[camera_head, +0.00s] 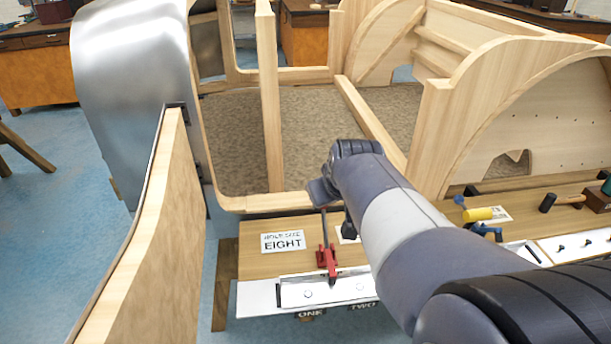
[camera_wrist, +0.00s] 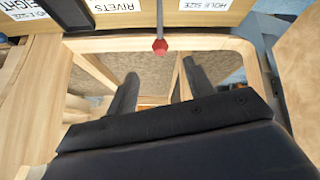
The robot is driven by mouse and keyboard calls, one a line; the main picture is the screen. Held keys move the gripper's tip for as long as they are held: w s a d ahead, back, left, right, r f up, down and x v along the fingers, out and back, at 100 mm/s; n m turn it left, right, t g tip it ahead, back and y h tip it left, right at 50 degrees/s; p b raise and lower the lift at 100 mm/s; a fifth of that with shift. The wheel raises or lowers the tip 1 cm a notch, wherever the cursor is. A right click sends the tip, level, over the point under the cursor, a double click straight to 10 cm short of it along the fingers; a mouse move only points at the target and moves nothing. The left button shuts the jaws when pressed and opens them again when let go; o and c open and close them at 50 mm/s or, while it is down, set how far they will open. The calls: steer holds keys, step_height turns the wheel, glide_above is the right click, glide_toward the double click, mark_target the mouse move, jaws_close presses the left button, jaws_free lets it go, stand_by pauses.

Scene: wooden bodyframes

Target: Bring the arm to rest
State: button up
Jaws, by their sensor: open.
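My arm (camera_head: 400,215) reaches from the lower right toward the middle in the head view, over the front of the wooden bodyframe (camera_head: 272,120). In the wrist view my gripper (camera_wrist: 160,72) is open, its two dark fingers apart with nothing between them. The fingertips do not show clearly in the head view. A thin rod with a red end (camera_wrist: 160,46) shows beyond the fingers in the wrist view, apart from them.
A wooden bench (camera_head: 252,256) with a sign reading EIGHT (camera_head: 283,242) and a red tool (camera_head: 327,260) lies below the arm. A wooden door panel (camera_head: 140,235) stands open at left. A yellow-ended tool (camera_head: 478,214) and a hammer (camera_head: 548,202) lie at right.

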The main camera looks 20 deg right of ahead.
mark_target(324, 212)
steer(key=shift+b+x, duration=0.75)
steer(key=shift+x, duration=4.7)
steer(key=shift+r, duration=0.1)
steer(key=shift+s+r, duration=0.25)
steer(key=shift+r, duration=0.2)
steer(key=p+v, duration=0.2)
steer(key=v, duration=0.8)
steer(key=b+x, duration=0.2)
steer(key=x, duration=0.9)
steer(key=shift+s+f, duration=0.1)
steer(key=shift+w+d+f+p, duration=0.15)
steer(key=shift+w+f+p, duration=0.15)
steer(key=shift+w+p, duration=0.35)
steer(key=shift+w+d+f+g+y+p, duration=0.2)
steer(key=shift+w+f+g+p, duration=0.4)
steer(key=shift+p, duration=0.5)
steer(key=shift+w+d+f+g+y+p, duration=0.1)
steer(key=shift+w+f+g+y+p, duration=0.15)
steer(key=shift+f+g+p, duration=0.55)
steer(key=shift+w+d+f+g+y+p, duration=0.15)
steer(key=shift+w+f+g+p, duration=0.5)
steer(key=shift+p, duration=0.7)
